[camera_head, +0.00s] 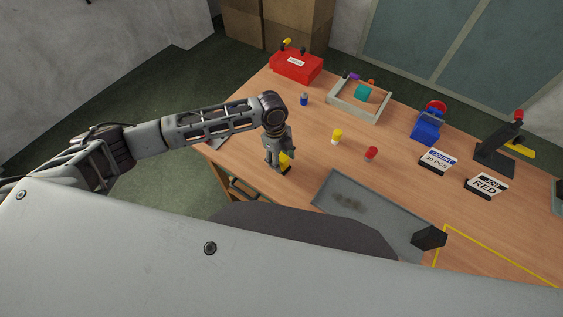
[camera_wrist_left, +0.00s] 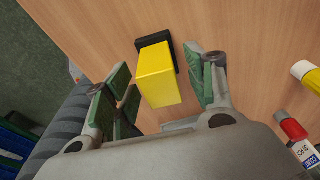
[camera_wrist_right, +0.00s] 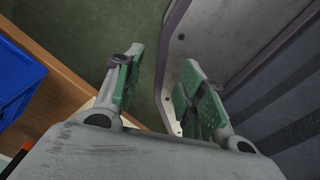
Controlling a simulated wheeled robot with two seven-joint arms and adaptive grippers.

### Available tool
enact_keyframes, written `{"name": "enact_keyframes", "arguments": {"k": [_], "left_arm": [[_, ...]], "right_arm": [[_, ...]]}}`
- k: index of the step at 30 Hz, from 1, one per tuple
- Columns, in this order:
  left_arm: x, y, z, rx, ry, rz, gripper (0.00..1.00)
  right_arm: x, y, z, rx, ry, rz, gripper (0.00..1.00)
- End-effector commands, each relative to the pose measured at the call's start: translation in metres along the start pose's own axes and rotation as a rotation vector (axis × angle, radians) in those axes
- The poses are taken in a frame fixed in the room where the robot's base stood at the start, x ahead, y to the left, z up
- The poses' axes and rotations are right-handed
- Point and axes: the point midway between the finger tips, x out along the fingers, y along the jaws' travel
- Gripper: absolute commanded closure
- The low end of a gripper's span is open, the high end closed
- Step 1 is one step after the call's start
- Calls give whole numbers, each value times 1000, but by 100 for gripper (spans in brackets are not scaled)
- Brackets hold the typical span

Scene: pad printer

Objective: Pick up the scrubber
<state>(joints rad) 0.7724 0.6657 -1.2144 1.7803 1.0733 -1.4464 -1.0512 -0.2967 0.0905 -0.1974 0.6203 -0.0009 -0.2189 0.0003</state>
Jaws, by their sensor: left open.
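The scrubber, a yellow block on a black base, stands on the wooden table in the left wrist view (camera_wrist_left: 158,75). My left gripper (camera_wrist_left: 162,88) is open, with one green-padded finger on each side of the scrubber. It does not look closed on it, and contact is not clear. My right gripper (camera_wrist_right: 160,88) is open and empty, over the green floor, away from the scrubber; it is not visible in the head view.
A grey tray (camera_head: 327,187) lies right of the scrubber. A yellow-capped bottle (camera_head: 337,136) and a red-capped bottle (camera_head: 371,153) stand beyond. Farther back are a red box (camera_head: 296,66), a wooden frame tray (camera_head: 345,104) and a blue device (camera_head: 427,126). A blue bin (camera_wrist_right: 15,80) is near my right gripper.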

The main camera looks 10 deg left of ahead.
Motion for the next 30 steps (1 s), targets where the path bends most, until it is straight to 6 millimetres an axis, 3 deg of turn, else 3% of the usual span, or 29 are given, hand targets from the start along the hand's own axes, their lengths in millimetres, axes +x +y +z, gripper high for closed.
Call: {"name": "enact_keyframes", "arguments": {"k": [5, 18, 30], "left_arm": [[9, 0, 0, -1, 0, -1, 45], [9, 0, 0, 0, 0, -1, 45], [9, 0, 0, 0, 0, -1, 94]], "right_arm": [[0, -5, -1, 1, 0, -5, 60], [0, -9, -1, 3, 1, -10, 60], [0, 6, 2, -4, -3, 6, 60]]}}
